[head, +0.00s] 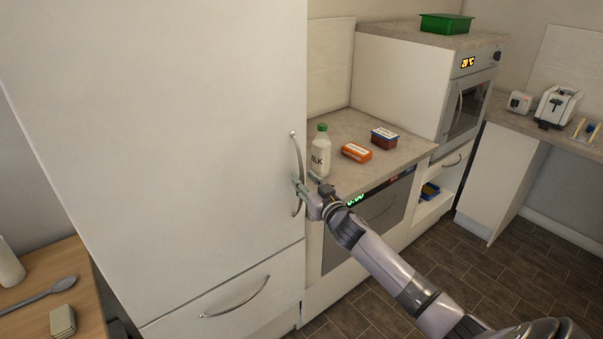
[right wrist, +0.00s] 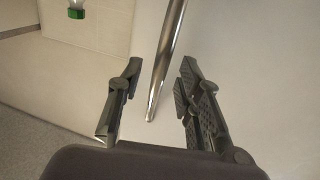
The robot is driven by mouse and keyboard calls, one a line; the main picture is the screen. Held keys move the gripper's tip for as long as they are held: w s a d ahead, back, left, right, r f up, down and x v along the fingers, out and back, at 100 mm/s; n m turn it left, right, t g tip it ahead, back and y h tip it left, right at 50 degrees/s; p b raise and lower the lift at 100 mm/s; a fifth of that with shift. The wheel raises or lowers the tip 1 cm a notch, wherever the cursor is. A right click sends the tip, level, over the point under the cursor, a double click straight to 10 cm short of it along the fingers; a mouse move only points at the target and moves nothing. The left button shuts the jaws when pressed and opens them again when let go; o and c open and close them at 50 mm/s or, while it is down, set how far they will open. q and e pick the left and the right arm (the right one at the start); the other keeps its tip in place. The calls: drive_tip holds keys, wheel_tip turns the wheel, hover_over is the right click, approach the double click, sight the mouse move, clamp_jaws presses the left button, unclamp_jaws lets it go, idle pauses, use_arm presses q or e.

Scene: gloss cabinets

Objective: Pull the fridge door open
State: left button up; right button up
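The fridge door (head: 170,120) is the tall white panel on the left of the head view, and it looks closed. Its curved metal handle (head: 296,150) runs upright near the door's right edge. My right gripper (head: 301,186) is at the lower part of this handle. In the right wrist view the handle (right wrist: 168,55) passes between the fingers of my right gripper (right wrist: 159,72), which are open with a gap on both sides. The door's white surface (right wrist: 260,60) lies behind them. My left gripper is not in view.
A drawer with a handle (head: 236,299) is below the door. A wooden table (head: 50,270) is at the lower left. Dark floor (head: 470,275) is clear at the right.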

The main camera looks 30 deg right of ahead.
drive_tip(key=shift+w+d, duration=0.1)
drive_tip(key=shift+w, duration=1.2)
drive_tip(key=shift+c, duration=0.6)
clamp_jaws()
